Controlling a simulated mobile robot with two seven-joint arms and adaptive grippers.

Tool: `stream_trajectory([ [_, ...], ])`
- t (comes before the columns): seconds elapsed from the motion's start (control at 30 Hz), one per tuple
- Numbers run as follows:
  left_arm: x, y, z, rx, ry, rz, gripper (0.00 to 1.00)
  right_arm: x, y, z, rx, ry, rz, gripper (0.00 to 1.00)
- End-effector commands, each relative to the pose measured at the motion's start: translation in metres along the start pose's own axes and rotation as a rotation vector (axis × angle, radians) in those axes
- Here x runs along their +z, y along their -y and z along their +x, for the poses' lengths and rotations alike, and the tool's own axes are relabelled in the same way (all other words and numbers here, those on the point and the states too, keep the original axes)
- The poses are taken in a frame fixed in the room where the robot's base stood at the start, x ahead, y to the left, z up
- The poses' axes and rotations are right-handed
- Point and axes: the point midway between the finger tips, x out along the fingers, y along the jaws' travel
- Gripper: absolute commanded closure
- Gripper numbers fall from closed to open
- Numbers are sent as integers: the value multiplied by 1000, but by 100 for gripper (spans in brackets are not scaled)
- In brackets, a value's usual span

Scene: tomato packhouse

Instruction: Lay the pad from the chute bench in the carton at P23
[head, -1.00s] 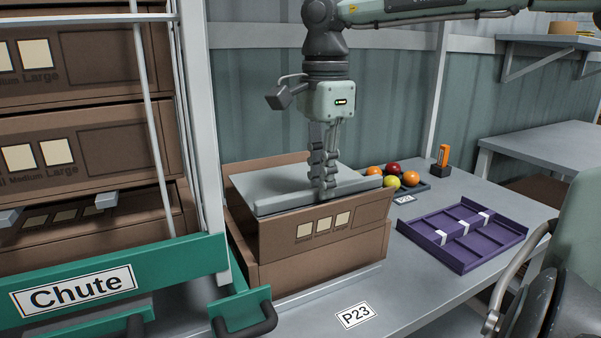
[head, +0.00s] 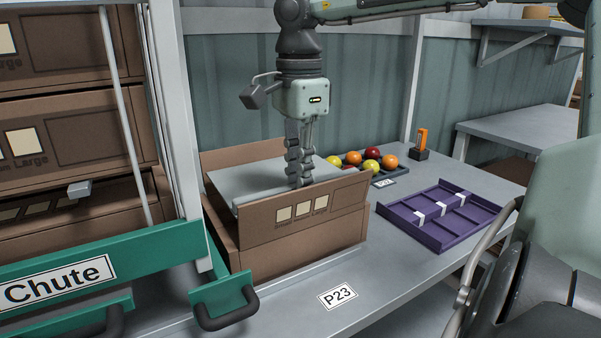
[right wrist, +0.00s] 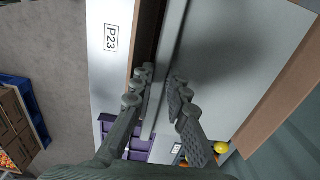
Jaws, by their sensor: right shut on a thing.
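The pad (head: 250,180) is a flat grey slab inside the open brown carton (head: 345,209) behind the P23 label (head: 339,297). It lies slightly tilted, down between the walls near the rim; what is under it is hidden. My right gripper (head: 300,183) points down at the pad's front side and is shut on the pad. In the right wrist view, the fingers (right wrist: 160,95) stand on both sides of a grey ridge of the pad (right wrist: 230,60), close to the carton's wall. My left gripper is not in view.
The green-framed chute (head: 150,245) with stacked cartons stands close on the left. Right of the carton are a tray of tomatoes (head: 371,160), a purple divided tray (head: 440,215) and a small orange-and-black item (head: 421,142). The bench front around the P23 label is clear.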

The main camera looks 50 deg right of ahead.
Motion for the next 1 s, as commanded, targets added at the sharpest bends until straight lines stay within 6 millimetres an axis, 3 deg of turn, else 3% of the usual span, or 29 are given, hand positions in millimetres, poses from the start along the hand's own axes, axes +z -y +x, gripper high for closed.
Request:
stream_trajectory([
  [0.3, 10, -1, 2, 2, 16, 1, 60, 0, 0, 0, 0, 0, 1, 100],
  [0.33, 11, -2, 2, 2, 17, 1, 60, 0, 0, 0, 0, 0, 1, 84],
  [0.53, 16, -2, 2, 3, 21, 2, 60, 0, 0, 0, 0, 0, 1, 61],
  [1.0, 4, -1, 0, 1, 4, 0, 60, 0, 0, 0, 1, 0, 1, 61],
])
